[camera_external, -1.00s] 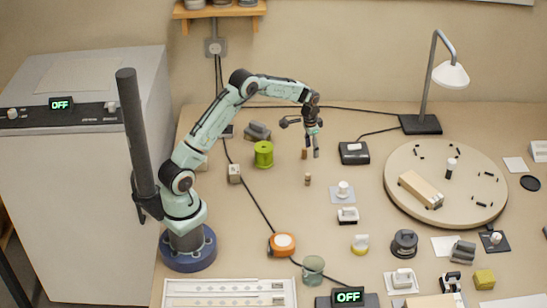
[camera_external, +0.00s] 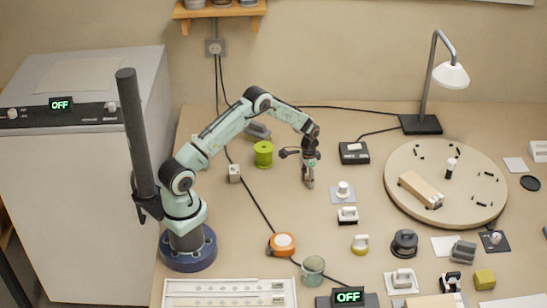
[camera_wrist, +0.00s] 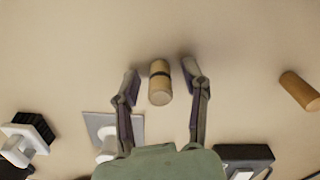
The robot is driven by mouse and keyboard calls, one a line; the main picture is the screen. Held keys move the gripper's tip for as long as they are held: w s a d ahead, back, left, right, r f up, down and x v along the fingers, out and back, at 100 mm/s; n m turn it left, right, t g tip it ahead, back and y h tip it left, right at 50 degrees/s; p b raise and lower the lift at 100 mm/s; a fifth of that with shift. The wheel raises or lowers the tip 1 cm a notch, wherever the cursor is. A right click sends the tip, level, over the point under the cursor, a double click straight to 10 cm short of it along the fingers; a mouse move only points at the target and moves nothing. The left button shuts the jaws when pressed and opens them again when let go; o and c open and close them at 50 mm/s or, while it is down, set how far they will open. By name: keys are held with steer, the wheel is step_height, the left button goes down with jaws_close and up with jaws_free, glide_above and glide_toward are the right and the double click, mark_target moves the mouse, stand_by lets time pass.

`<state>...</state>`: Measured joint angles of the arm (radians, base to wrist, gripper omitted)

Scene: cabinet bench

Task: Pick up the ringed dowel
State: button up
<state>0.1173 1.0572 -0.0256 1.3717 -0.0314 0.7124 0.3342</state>
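The ringed dowel (camera_wrist: 160,93) is a short tan wooden cylinder with a dark band around it, seen in the wrist view. It lies between the two fingertips of my gripper (camera_wrist: 161,77), with a small gap showing on each side. My gripper is open. In the external view my gripper (camera_external: 309,184) points down close to the bench, and its fingers hide most or all of the dowel. A plain brown dowel (camera_wrist: 299,90) without a visible ring is to the right in the wrist view, apart from the fingers.
A white-knobbed piece on a grey plate (camera_external: 343,192) stands just right of my gripper. A green spool (camera_external: 263,154) is up left, and a small block (camera_external: 234,173) is left. A round board (camera_external: 445,210) fills the right. The bench just below my gripper is clear.

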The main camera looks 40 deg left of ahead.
steer(key=c, duration=0.5)
